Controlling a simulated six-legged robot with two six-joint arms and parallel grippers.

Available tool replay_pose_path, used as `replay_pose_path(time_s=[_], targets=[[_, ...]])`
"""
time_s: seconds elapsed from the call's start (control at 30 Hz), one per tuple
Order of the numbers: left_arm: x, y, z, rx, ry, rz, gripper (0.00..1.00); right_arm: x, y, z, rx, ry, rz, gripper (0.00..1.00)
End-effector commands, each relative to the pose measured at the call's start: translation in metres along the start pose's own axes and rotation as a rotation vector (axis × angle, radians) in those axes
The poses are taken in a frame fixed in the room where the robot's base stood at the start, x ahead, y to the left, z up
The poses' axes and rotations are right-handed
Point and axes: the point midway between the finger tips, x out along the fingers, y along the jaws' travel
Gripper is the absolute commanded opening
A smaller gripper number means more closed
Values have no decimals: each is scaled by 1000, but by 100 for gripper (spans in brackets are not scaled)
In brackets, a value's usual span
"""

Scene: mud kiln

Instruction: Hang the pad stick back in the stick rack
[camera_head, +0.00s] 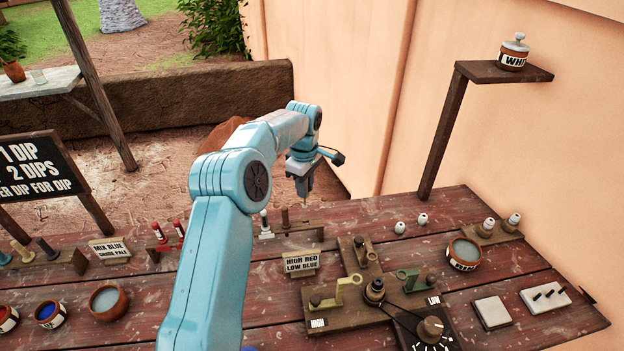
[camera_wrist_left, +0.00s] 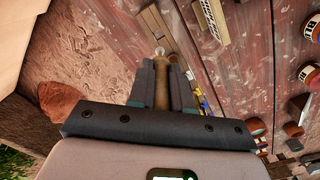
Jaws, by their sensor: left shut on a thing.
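My left gripper (camera_head: 304,188) is shut on a brown stick with a pale rounded tip, seen between the fingers in the left wrist view (camera_wrist_left: 160,82). In the head view the stick is mostly hidden by the gripper. The gripper is above the far edge of the table, over a small wooden rack (camera_head: 300,229). A white-topped stick (camera_head: 264,219) and a brown peg (camera_head: 285,218) stand at this rack. I cannot tell whether the held stick touches it. Another rack (camera_head: 65,268) with several pad-ended sticks is at the left. My right gripper is out of view.
A rack with red sticks (camera_head: 160,238) and a "MIX BLUE" sign (camera_head: 110,250) stand left of my arm. A "HIGH RED LOW BLUE" sign (camera_head: 302,263) and a dial board (camera_head: 355,312) are in front. A shelf post (camera_head: 442,135) rises at the right.

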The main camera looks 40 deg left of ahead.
Motion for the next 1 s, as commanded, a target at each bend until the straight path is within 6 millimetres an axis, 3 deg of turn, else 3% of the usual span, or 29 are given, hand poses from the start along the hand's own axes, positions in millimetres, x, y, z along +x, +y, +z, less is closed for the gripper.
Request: replay_pose_path(time_s=[0.27,0.67,1.0], targets=[[13,-8,-1,1,0,-2,0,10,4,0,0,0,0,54],[57,-9,-2,1,0,-1,0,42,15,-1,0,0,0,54],[59,-5,-1,2,0,0,0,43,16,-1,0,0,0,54]])
